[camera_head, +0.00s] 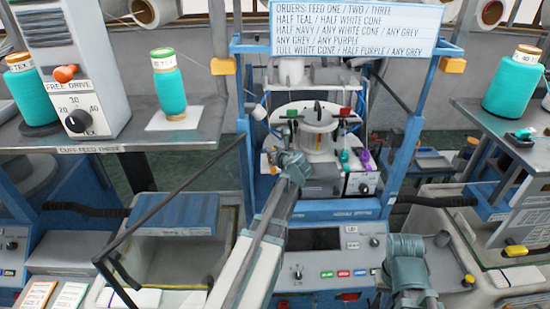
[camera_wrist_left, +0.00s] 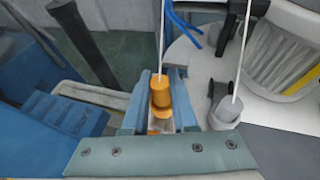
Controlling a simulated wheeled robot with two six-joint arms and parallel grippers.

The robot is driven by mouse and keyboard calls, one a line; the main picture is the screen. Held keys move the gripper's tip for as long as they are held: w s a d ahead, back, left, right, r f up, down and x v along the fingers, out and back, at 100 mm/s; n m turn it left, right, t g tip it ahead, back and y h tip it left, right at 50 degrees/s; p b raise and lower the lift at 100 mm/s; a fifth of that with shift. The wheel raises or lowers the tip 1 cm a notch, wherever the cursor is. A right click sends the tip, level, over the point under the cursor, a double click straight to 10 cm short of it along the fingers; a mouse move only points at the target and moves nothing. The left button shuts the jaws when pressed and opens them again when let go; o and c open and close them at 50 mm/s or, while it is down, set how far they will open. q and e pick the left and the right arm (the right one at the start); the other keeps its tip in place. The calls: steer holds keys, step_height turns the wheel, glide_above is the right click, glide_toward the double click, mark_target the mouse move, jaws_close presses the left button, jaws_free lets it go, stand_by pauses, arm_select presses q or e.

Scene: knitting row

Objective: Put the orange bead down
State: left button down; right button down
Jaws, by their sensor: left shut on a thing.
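My left gripper (camera_head: 278,160) is in front of the round white machine in the head view. In the left wrist view its two blue fingers (camera_wrist_left: 160,108) are shut on the orange bead (camera_wrist_left: 160,92). The bead is a small upright cylinder with a wider orange piece below it, and a thin white thread rises from its top. In the head view only a small orange spot of the bead (camera_head: 272,157) shows beside the gripper. Part of my right arm shows at the lower right, but its gripper fingers do not.
A pale grey piece with a thread (camera_wrist_left: 226,112) stands right of the bead. The round machine (camera_head: 318,130) is just beyond the gripper, with teal (camera_head: 344,156) and purple (camera_head: 365,158) pieces at its right. Blue frame posts (camera_head: 412,130) flank it. An order sign (camera_head: 355,28) hangs above.

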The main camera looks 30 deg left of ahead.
arm_select(q)
steer(key=shift+f, duration=0.5)
steer(key=shift+d+r, duration=0.1)
steer(key=shift+d, duration=0.05)
steer(key=shift+a, duration=0.2)
arm_select(e)
steer(key=shift+d+f, duration=0.1)
steer(key=shift+f, duration=0.3)
arm_select(q)
steer(key=c, duration=0.7)
jaws_free()
steer(key=shift+d, duration=0.15)
steer(key=shift+r, duration=0.1)
steer(key=p+v, duration=0.4)
steer(key=v, duration=0.8)
steer(key=shift+p, duration=0.35)
arm_select(e)
step_height(320, 180, up, 5)
steer(key=shift+f, duration=0.2)
